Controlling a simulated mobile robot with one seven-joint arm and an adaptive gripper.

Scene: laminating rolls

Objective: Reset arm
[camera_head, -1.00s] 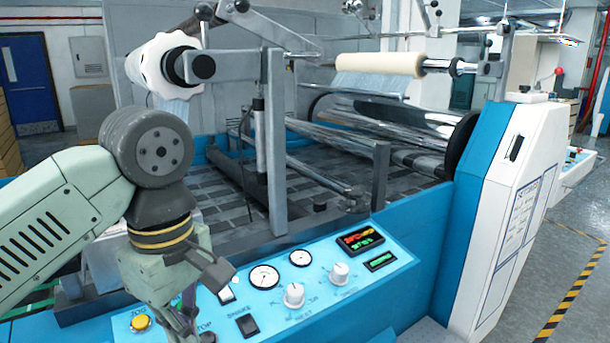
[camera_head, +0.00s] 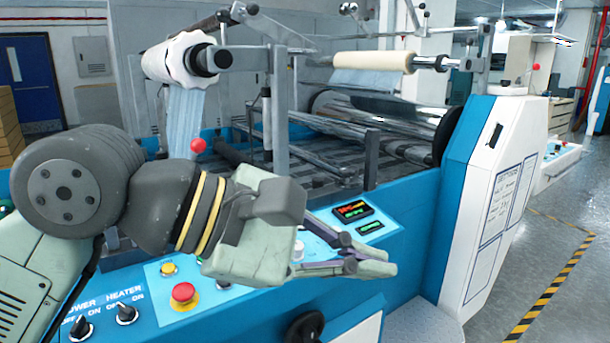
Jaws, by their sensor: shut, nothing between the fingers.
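My gripper (camera_head: 385,262) is in front of the blue laminating machine (camera_head: 410,230), with its fingers pointing right. It is shut and empty, and it appears apart from the machine. My arm comes in from the left edge, and its wrist, with yellow bands, lies almost level. The gripper covers much of the control panel (camera_head: 215,290), including most of its dials.
A red mushroom button (camera_head: 184,295), a yellow button (camera_head: 168,268) and black knobs (camera_head: 127,313) are on the panel near my wrist. A white roll (camera_head: 165,65) and a cream roll (camera_head: 375,63) sit above. Floor (camera_head: 560,245) is open at right.

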